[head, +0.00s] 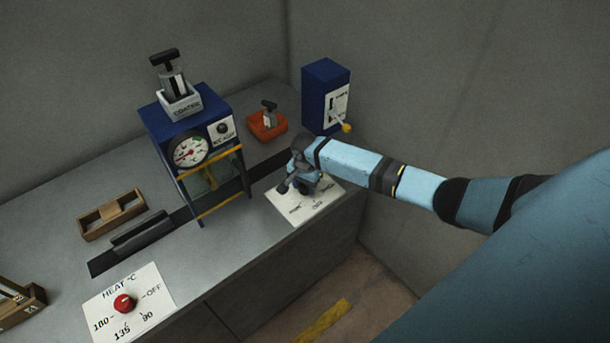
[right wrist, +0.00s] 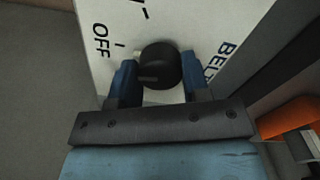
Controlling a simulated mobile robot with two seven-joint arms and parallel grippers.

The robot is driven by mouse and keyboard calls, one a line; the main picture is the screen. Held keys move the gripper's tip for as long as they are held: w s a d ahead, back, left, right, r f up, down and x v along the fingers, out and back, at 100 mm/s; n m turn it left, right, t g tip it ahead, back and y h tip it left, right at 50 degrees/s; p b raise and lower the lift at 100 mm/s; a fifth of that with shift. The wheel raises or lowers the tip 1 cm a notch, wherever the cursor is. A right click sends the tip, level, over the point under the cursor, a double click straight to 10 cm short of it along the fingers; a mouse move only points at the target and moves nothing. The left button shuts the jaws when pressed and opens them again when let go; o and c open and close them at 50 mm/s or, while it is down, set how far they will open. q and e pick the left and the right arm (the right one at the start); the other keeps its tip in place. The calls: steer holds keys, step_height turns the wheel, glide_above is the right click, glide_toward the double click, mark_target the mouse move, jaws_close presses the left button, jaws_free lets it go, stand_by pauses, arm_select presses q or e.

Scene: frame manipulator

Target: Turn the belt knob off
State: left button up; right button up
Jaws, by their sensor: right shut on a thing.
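The belt knob (right wrist: 160,65) is a black round knob on a white panel (right wrist: 111,15) in the right wrist view. The panel reads "BELT" at the right and "OFF" at the left. My right gripper (right wrist: 157,82) has a blue finger on each side of the knob and is shut on it. In the head view, my right gripper (head: 304,186) is over the white belt panel (head: 325,204) at the counter's front right, and it hides the knob. A pale mark on the knob points left in the wrist view. My left gripper is not in view.
A blue machine frame (head: 196,150) with a gauge stands left of my gripper. A blue box (head: 318,92) with a yellow-tipped lever (head: 346,127) and an orange tray (head: 266,127) are behind it. A heat panel (head: 148,283) with a red knob (head: 124,303) lies front left.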

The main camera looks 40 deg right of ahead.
steer(key=shift+d+m+p, duration=0.1)
steer(key=shift+m+p, duration=0.3)
steer(key=shift+m, duration=0.5)
steer(key=o, duration=0.9)
steer(key=shift+o, duration=0.2)
step_height(320, 180, up, 14)
steer(key=b, duration=0.1)
